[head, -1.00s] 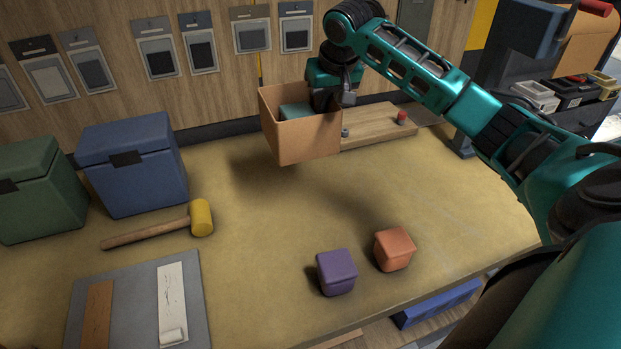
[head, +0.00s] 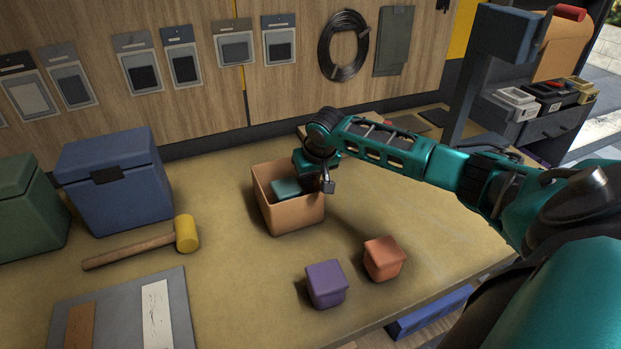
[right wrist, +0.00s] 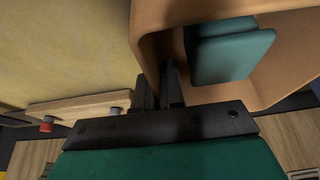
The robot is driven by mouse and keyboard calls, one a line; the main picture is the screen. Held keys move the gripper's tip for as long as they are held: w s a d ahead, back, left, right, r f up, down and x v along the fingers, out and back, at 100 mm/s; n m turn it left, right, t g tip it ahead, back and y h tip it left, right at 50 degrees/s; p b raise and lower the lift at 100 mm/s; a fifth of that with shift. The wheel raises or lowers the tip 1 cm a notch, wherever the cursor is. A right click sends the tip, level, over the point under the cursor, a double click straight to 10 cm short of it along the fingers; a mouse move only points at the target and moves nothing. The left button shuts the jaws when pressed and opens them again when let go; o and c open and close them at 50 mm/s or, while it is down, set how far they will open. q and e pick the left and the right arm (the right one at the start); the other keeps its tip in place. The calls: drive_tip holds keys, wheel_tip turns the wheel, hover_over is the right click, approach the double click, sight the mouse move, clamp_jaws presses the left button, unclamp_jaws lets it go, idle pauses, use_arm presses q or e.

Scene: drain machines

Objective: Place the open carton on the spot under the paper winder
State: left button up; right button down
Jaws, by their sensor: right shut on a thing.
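The open carton (head: 292,214) is a brown box with no lid and a teal block (head: 286,189) inside. My right gripper (head: 326,183) is shut on the carton's wall at its right side. In the right wrist view the fingers (right wrist: 168,88) straddle the wall of the carton (right wrist: 155,30), beside the teal block (right wrist: 230,52). The carton is upright and low over the tabletop; I cannot tell whether it touches. What looks like the paper winder (head: 512,35), a blue-grey stand with a red handle and brown paper, stands at the upper right. The spot under it is not clearly visible. My left gripper is out of view.
On the worktable (head: 220,280) are a purple cube (head: 326,285), an orange cube (head: 384,259), a yellow-headed mallet (head: 186,234), a blue box (head: 115,185) and a green box (head: 30,205). Small bins (head: 515,103) stand at the right. Table between mallet and carton is clear.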

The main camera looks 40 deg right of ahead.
drive_tip(key=shift+f, duration=0.1)
drive_tip(key=c, duration=1.7)
unclamp_jaws()
drive_tip(key=shift+f, duration=0.1)
drive_tip(key=o, duration=0.5)
drive_tip(key=shift+c, duration=0.2)
